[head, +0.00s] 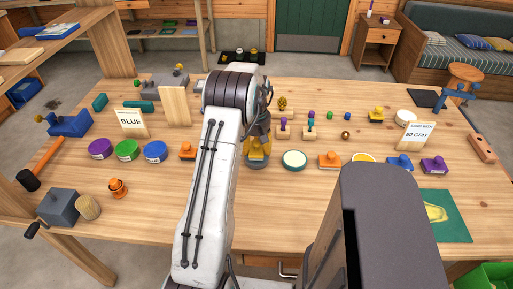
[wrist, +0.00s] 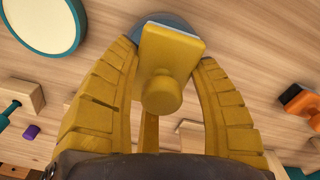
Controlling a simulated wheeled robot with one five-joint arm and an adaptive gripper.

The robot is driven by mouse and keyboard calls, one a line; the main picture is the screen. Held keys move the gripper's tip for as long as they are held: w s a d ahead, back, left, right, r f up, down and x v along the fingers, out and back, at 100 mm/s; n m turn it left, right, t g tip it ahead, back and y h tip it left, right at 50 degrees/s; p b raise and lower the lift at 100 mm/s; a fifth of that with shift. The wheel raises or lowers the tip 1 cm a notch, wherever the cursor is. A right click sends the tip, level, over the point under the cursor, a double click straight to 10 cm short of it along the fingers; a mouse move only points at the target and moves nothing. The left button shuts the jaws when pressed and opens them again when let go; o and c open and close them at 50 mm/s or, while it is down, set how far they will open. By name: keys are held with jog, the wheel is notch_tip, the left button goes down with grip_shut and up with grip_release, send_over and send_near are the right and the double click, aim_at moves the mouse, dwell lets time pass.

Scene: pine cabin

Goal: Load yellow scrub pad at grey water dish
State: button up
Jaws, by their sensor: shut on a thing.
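The yellow scrub pad (wrist: 172,48) is a yellow block with a round knob and a pale edge underneath. My gripper (wrist: 165,62) is shut on it, with yellow ribbed fingers on both sides. The grey water dish (wrist: 178,19) shows as a blue-grey round rim just beyond and under the pad in the wrist view. Most of the dish is hidden by the pad. I cannot tell whether pad and dish touch. In the head view the pad (head: 257,153) is at the end of my gripper (head: 257,142), over the middle of the table.
A pale dish with a green rim (head: 294,160) is close on the right, and it also shows in the wrist view (wrist: 42,22). An orange block with a knob (head: 187,151) is on the left.

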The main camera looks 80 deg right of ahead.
aim_at(256, 139)
jog(key=shift+r+p, duration=1.6)
jog(key=shift+r, duration=0.95)
